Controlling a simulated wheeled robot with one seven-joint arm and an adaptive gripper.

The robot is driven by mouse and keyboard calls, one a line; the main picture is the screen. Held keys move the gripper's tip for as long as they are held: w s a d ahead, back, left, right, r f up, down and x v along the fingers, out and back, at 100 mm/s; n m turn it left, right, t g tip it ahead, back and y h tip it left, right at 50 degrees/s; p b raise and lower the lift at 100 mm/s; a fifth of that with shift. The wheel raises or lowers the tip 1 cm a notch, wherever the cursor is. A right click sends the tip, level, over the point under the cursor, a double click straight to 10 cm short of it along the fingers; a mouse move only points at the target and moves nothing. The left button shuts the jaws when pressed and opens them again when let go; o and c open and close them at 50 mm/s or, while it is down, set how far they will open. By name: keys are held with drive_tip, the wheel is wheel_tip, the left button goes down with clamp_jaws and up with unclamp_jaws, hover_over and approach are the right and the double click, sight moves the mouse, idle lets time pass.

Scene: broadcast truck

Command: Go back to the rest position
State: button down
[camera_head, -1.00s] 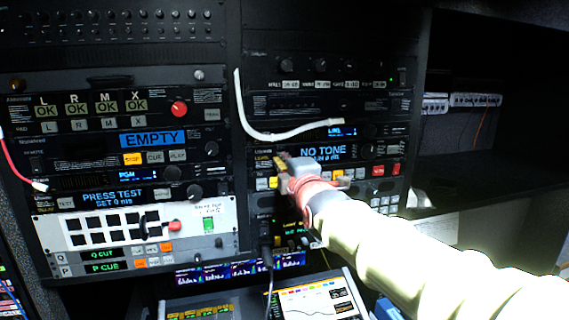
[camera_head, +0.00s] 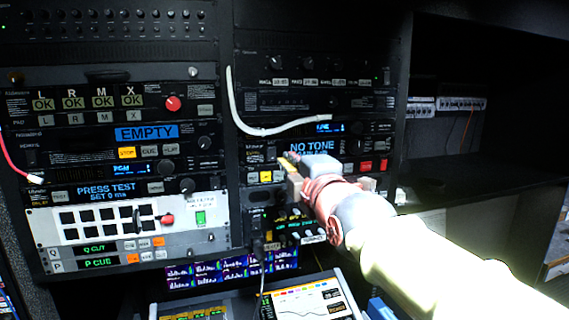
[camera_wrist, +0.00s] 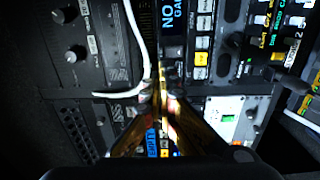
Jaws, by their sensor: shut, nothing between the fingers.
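My pale arm reaches in from the lower right. In the wrist view my gripper's fingers (camera_wrist: 161,92) meet at the tips, with nothing between them. They point toward the rack panels, and a gap to the panels cannot be judged exactly. My gripper and arm hide some of the buttons below that display.
A white cable (camera_head: 238,115) loops across the right rack. A red cable (camera_head: 15,160) hangs at the far left. A white panel with black keys (camera_head: 100,222) sits at lower left. A tablet-like console (camera_head: 310,300) stands below. A dark open bay lies to the right.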

drive_tip(key=shift+s+d+f, duration=0.1)
drive_tip(key=shift+s, duration=0.15)
idle(0.3)
drive_tip(key=s+d+f+m+g+h, duration=0.1)
drive_tip(key=s+f+m+g, duration=0.15)
drive_tip(key=f+m, duration=0.45)
drive_tip(key=s+f+m+g+h, duration=0.1)
drive_tip(key=s+f+m+g, duration=0.15)
drive_tip(key=f, duration=0.85)
drive_tip(key=s+d+f+m+g+h+b, duration=0.1)
drive_tip(key=s+d+f+m+b, duration=0.3)
drive_tip(key=s+f, duration=0.4)
drive_tip(key=s+d+f+m+g+h+b, duration=0.1)
drive_tip(key=s+d+f+m+g+b, duration=0.2)
drive_tip(key=f, duration=1.3)
drive_tip(key=s+d+f+m+g+h+b, duration=0.1)
drive_tip(key=s+d+f+m+g+b, duration=0.2)
drive_tip(key=s+d+f+b, duration=0.5)
drive_tip(key=s+f+m+b, duration=0.1)
drive_tip(key=s+f+b, duration=0.1)
drive_tip(key=s+f, duration=0.2)
drive_tip(key=shift+s+f+m, duration=0.25)
drive_tip(key=shift+s+m, duration=0.1)
drive_tip(key=shift+s, duration=0.25)
